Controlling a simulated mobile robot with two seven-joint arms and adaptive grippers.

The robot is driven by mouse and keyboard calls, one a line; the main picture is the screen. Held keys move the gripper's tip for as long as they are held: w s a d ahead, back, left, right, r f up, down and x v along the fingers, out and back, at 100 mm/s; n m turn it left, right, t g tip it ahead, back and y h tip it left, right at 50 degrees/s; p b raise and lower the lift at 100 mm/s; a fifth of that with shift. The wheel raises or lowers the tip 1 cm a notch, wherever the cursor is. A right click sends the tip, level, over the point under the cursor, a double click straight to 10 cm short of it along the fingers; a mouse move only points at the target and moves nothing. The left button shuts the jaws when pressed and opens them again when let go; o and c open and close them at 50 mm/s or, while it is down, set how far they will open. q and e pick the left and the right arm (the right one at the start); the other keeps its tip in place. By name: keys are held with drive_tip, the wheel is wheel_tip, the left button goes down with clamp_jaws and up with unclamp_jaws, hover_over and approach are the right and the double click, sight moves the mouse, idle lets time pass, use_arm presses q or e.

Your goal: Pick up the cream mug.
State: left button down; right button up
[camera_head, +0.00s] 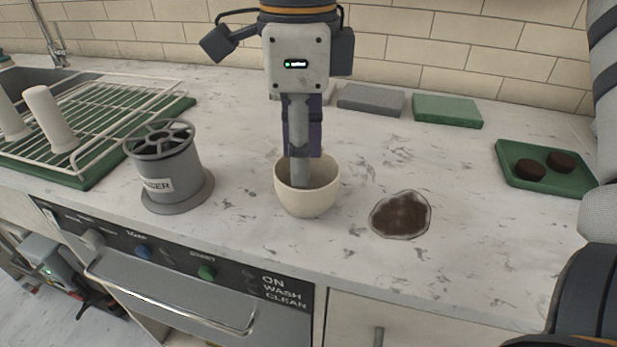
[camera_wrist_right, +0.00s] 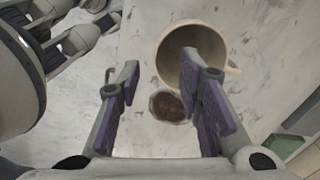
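The cream mug (camera_head: 306,199) stands upright on the marble counter, below my right gripper (camera_head: 301,160). In the right wrist view the mug (camera_wrist_right: 213,44) has its handle pointing right. My right gripper (camera_wrist_right: 157,85) shows open there, its fingers well apart. One finger overlaps the mug's opening, and in the head view a fingertip reaches down inside the mug; the other finger is to the left of the mug in the wrist view. Contact with the wall cannot be told. A grey part at the lower left of the head view may be my left gripper; its fingers are unclear.
A brown spill (camera_head: 402,215) lies right of the mug. A grey knock-out canister (camera_head: 168,178) stands left, near a dish rack (camera_head: 115,95). A green tray (camera_head: 520,178) with two dark pucks is far right. Grey (camera_head: 371,99) and green (camera_head: 447,110) cloths lie behind.

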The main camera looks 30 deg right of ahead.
sight(304, 210)
wheel_tip(304, 210, down, 7)
drive_tip(key=shift+s+d+r, duration=0.1)
drive_tip(key=shift+r, duration=0.1)
clamp_jaws()
